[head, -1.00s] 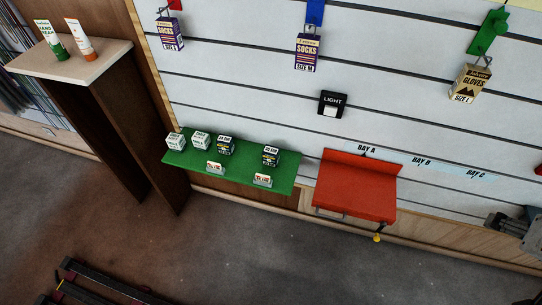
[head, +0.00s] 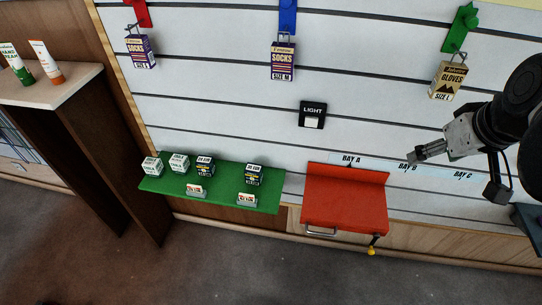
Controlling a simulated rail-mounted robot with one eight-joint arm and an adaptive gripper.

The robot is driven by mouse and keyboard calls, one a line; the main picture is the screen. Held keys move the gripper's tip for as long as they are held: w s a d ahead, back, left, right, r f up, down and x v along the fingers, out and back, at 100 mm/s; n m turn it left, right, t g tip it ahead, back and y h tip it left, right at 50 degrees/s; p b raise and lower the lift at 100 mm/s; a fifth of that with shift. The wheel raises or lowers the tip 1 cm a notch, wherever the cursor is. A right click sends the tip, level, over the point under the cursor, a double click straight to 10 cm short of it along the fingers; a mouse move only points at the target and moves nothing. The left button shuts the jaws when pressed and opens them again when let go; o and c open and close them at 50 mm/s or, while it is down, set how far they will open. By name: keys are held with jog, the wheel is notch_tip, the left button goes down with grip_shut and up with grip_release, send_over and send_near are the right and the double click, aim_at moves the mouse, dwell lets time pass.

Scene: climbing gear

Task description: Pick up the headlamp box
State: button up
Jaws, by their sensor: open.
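Several small boxes stand on a green shelf (head: 225,197) low on the wall. Two are dark with white tops: one box (head: 204,166) stands beside the white boxes, and one box (head: 254,174) stands apart to the right. Their print is too small to read, so I cannot tell which is the headlamp box. Two white boxes, one at the left end (head: 152,166) and one beside it (head: 179,163), complete the row. My gripper (head: 418,156) is open and empty at the right, pointing left, well away from the shelf.
A red bay (head: 345,200) with a yellow-tipped lever (head: 371,251) lies between my gripper and the green shelf. Small card holders (head: 196,191) stand at the shelf's front. Hanging sock packs (head: 283,62) and a light switch (head: 312,115) are above. A pale-topped stand (head: 60,85) is at left.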

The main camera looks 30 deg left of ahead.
jog(key=w+a+f+n+g+y+b, duration=0.15)
jog(key=w+a+f+n+b, duration=0.35)
jog(key=a, duration=0.6)
jog(key=n+g+b, duration=0.4)
jog(key=n+g, duration=0.1)
jog(key=n, duration=0.4)
send_near(256, 168)
jog(key=shift+t, duration=0.25)
jog(key=x, duration=0.2)
jog(key=b+x, duration=0.1)
jog(key=x, duration=0.2)
jog(key=b+x, duration=0.1)
jog(key=x, duration=0.1)
jog(key=shift+s+f, duration=0.25)
jog(key=shift+s, duration=0.1)
jog(key=shift+b+x, duration=0.8)
jog(key=shift+x, duration=1.8)
jog(key=shift+w, duration=0.1)
jog(key=shift+c, duration=0.2)
jog(key=shift+a, duration=0.1)
jog(key=c, duration=1.3)
jog(key=shift+o, duration=0.2)
